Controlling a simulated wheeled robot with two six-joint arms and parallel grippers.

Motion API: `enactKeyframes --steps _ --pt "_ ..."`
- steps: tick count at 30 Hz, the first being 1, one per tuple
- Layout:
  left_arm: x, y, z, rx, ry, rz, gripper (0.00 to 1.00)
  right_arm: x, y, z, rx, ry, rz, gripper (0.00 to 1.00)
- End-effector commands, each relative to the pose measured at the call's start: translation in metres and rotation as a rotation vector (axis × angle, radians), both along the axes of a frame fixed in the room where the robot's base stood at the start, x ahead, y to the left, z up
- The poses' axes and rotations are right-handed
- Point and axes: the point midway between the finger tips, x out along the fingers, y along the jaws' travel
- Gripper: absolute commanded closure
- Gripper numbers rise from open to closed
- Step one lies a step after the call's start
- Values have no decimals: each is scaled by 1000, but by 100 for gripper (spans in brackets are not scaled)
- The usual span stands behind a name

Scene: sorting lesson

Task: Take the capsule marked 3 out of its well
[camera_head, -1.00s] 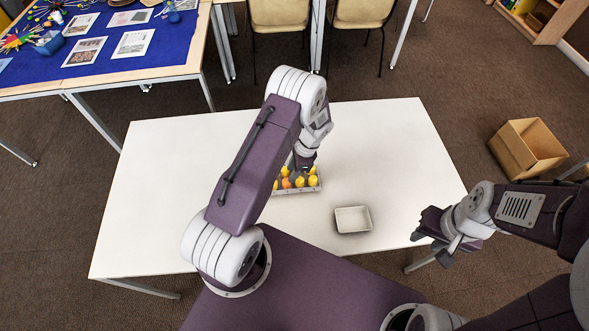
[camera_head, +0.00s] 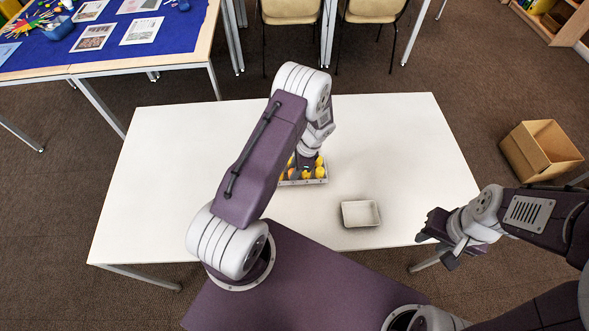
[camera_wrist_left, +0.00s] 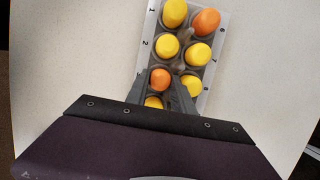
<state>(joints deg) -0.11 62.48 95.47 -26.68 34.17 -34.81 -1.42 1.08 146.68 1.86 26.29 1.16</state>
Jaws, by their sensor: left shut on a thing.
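The capsule tray (camera_head: 303,182) is a grey rack with two rows of wells holding yellow and orange capsules, partly hidden by my left arm in the head view. In the left wrist view the tray (camera_wrist_left: 185,62) shows digits along its edges. My left gripper (camera_wrist_left: 163,86) is shut on an orange capsule (camera_wrist_left: 160,78), just past the one by the digit 2; its own digit is not readable. I cannot tell whether it is clear of its well. In the head view the left gripper (camera_head: 305,163) is at the tray. My right gripper (camera_head: 440,238) is open and empty at the table's right front edge.
A small empty white bin (camera_head: 360,224) stands on the white table (camera_head: 400,150), to the right of the capsule tray. The table around both is clear. A cardboard box (camera_head: 505,150) stands on the floor at the right. Chairs and a blue-covered table (camera_head: 62,50) are behind.

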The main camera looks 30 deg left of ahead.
Motion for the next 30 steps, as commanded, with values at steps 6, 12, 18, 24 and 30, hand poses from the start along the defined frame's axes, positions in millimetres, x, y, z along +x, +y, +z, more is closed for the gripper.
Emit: enactKeyframes --steps 6,12,18,24,30 --pt "0 0 21 0 -1 0 79 0 0 18 0 0 0 64" --pt "0 0 41 0 0 1 79 0 0 35 0 0 0 64" --pt "0 0 61 0 0 1 79 0 0 51 0 0 0 64" --pt "0 0 71 0 0 1 79 0 0 60 0 0 0 64" --pt "0 0 69 0 0 0 79 0 0 58 0 0 0 64"
